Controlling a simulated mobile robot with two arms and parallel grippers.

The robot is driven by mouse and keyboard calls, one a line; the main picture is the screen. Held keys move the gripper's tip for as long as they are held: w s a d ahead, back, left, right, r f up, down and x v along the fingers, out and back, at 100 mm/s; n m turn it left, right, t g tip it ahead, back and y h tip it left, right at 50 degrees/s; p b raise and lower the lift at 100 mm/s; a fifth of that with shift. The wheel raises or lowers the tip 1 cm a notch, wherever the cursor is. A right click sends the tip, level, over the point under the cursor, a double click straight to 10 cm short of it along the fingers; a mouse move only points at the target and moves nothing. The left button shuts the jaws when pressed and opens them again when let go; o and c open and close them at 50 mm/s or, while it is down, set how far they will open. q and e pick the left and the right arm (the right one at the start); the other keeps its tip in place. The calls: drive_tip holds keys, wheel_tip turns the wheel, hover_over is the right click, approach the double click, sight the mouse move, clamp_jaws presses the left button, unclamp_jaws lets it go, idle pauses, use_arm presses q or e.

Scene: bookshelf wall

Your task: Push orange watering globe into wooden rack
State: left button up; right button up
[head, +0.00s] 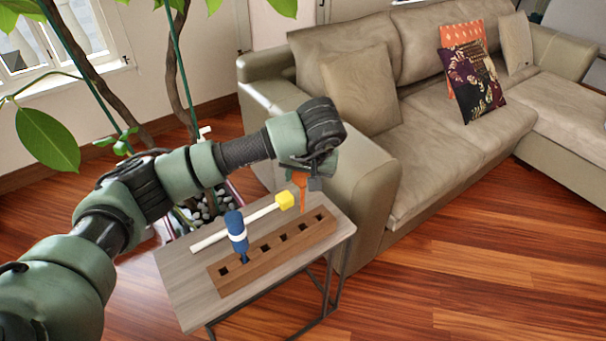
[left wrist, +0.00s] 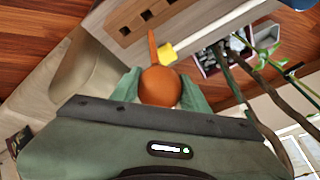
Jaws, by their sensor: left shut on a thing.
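The orange watering globe (head: 303,193) is held spike-down in my left gripper (head: 309,178), above the right part of the wooden rack (head: 285,259). In the left wrist view its round orange bulb (left wrist: 160,87) sits between both green fingers of my left gripper (left wrist: 160,92). Its spike points toward the rack (left wrist: 122,14). The tip shows close to the rack's holes, but I cannot tell the exact gap. In the head view the bulb is mostly hidden by the gripper. My right gripper is not in view.
The rack lies on a small table (head: 182,273). A white rod with a yellow end (head: 284,201) lies behind the rack. A sofa (head: 365,195) is close on the right, and a potted plant (head: 205,205) behind.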

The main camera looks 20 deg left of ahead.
sight(302, 194)
use_arm(q)
drive_tip(key=shift+f, duration=0.45)
drive_tip(key=shift+f+b, duration=0.35)
drive_tip(key=shift+f, duration=0.05)
drive_tip(key=shift+d+f+b, duration=0.15)
drive_tip(key=shift+f+b, duration=0.35)
drive_tip(key=shift+f, duration=0.35)
drive_tip(key=shift+f+b, duration=0.85)
drive_tip(key=shift+f, duration=0.3)
drive_tip(key=shift+b, duration=0.45)
drive_tip(key=shift+s+f, duration=0.1)
drive_tip(key=shift+f, duration=0.15)
drive_tip(key=shift+s+a+f+b, duration=0.1)
drive_tip(key=shift+a+f+b, duration=0.25)
drive_tip(key=shift+f+b, duration=0.3)
drive_tip(key=shift+r, duration=0.15)
